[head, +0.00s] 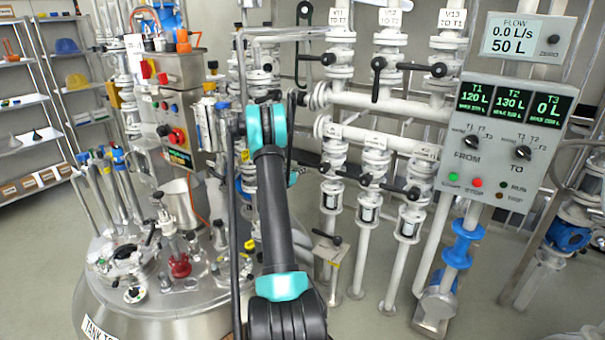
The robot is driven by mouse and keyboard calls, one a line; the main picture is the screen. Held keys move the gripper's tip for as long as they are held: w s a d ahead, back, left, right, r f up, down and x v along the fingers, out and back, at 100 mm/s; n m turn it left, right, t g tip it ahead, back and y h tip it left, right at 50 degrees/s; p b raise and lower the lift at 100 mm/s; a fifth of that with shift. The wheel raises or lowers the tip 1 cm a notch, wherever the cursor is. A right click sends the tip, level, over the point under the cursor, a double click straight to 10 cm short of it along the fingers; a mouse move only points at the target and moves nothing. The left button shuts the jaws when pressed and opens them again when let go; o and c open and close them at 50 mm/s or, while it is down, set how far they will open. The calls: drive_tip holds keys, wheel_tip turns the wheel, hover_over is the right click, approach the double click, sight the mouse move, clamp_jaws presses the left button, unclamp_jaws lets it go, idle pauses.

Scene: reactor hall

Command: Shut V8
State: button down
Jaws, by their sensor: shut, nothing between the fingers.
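No label that I can read says V8, so I cannot tell which valve it is. A lower row of white valves with black levers stands right of my arm: a left one (333,151), a middle one (375,162) and a right one (422,169). Their small tags are too small to read. Above them are valves tagged V12 (390,17) and V13 (452,18), and a third whose tag (339,16) is unclear. My dark arm with teal joints rises through the middle and hides part of the pipework. I cannot make out my gripper.
A control panel (505,140) at the right reads T1 120 L, T2 130 L and T3 0 L. The flow display (513,37) reads 0.0 L/s and 50 L. A steel tank (120,308) with fittings fills the lower left. Shelves (30,125) stand far left.

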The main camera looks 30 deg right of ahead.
drive_tip(key=shift+w+r, duration=0.15)
drive_tip(key=shift+r, duration=0.5)
drive_tip(key=shift+f, duration=0.1)
wheel_tip(320, 180, down, 4)
drive_tip(key=v, duration=0.9)
drive_tip(key=shift+s, duration=0.25)
drive_tip(key=shift+a, duration=0.15)
